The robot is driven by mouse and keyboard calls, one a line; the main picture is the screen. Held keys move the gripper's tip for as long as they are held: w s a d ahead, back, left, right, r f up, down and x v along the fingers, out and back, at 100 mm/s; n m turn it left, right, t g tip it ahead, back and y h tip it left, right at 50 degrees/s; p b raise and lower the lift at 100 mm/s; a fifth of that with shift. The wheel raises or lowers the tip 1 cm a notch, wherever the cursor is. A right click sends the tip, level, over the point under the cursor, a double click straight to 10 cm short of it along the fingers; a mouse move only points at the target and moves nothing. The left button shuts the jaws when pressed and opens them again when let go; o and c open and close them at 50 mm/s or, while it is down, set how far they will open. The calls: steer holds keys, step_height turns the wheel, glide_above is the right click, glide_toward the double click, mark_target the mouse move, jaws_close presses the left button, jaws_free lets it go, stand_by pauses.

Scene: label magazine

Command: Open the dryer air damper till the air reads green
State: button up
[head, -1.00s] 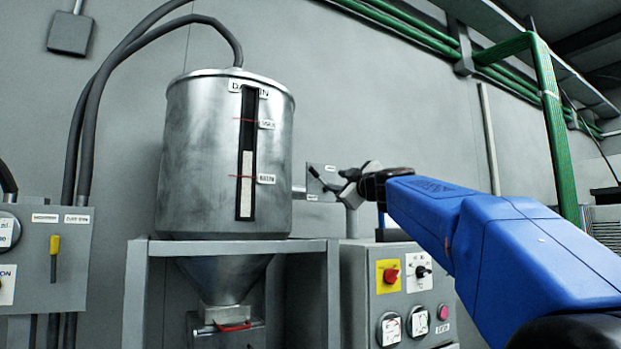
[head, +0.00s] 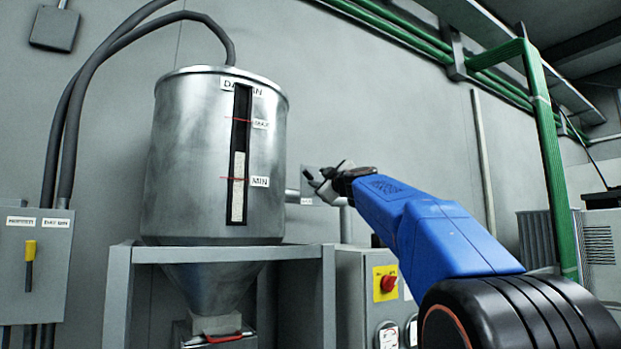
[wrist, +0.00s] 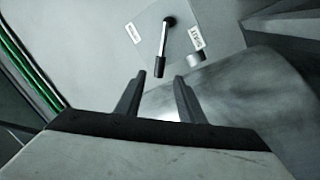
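The damper plate (wrist: 188,32) is a grey panel with white labels, seen in the wrist view above my fingers. Its lever (wrist: 163,45) is a light rod with a dark grip at the lower end. My gripper (wrist: 160,82) is open, and its two fingers stand apart just short of the lever's dark grip, with nothing between them. In the head view my gripper (head: 325,180) is at the plate (head: 308,184), right of the metal hopper (head: 215,150), and covers much of it. I cannot read an air indicator clearly.
The hopper stands on a grey frame (head: 225,254). A control cabinet (head: 352,275) with a red knob (head: 388,283) is below my arm. Green pipes (head: 545,150) run at the right.

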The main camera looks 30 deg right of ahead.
mark_target(310, 176)
steer(key=x, duration=0.8)
jaws_close()
